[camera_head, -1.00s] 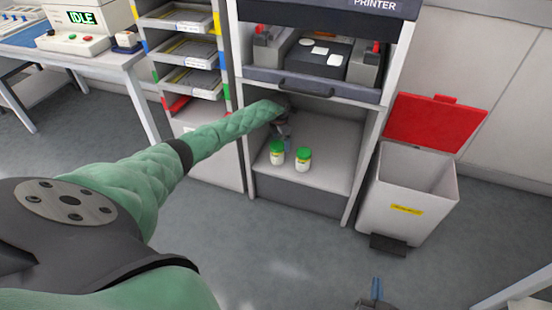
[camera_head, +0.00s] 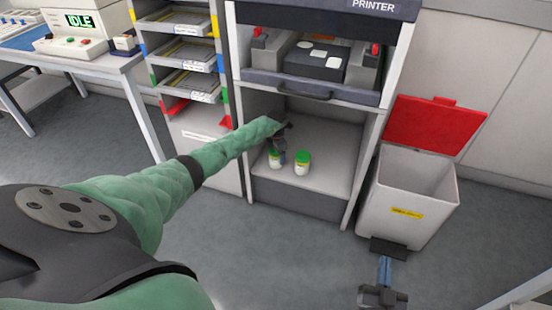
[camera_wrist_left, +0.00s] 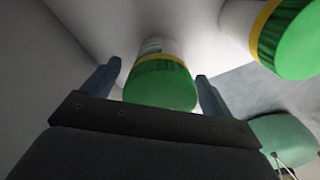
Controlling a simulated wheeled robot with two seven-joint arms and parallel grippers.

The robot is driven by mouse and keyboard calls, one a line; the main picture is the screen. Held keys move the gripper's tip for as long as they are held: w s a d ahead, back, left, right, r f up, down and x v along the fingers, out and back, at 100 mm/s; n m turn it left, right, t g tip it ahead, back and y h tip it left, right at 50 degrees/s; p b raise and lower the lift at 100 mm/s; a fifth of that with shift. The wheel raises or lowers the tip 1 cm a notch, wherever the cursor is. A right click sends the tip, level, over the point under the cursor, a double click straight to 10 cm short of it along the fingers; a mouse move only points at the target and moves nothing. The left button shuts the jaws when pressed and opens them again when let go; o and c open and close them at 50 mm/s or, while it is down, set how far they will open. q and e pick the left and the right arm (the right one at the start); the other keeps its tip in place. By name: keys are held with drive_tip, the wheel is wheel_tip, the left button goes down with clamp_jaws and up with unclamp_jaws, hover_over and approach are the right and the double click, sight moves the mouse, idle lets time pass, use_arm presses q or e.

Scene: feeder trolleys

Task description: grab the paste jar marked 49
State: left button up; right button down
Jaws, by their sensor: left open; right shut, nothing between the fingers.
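Two white paste jars with green lids stand on the lower shelf of the printer cabinet, a left jar (camera_head: 274,161) and a right jar (camera_head: 302,163). No number is readable on either. My left gripper (camera_head: 279,149) is at the left jar and partly covers it. In the left wrist view my left gripper (camera_wrist_left: 157,75) is open, with one jar (camera_wrist_left: 160,82) between its fingers. Contact cannot be told. The other jar (camera_wrist_left: 287,35) stands outside the fingers at upper right. My right gripper (camera_head: 384,272) is shut and empty at the bottom, far from the jars.
The cabinet's upper shelf (camera_head: 310,88) is over my left gripper, with side panels around the bay. A bin (camera_head: 408,190) with an open red lid (camera_head: 435,122) stands at right. A tray rack (camera_head: 185,65) stands at left. The floor in front is clear.

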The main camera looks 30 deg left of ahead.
use_arm(q)
drive_tip(key=shift+f, duration=1.05)
use_arm(e)
wheel_tip(320, 180, up, 4)
drive_tip(key=shift+d+f+t, duration=0.1)
drive_tip(key=shift+d+t, duration=0.05)
drive_tip(key=shift+t, duration=0.55)
use_arm(q)
drive_tip(key=c, duration=1.5)
drive_tip(key=shift+r, duration=0.2)
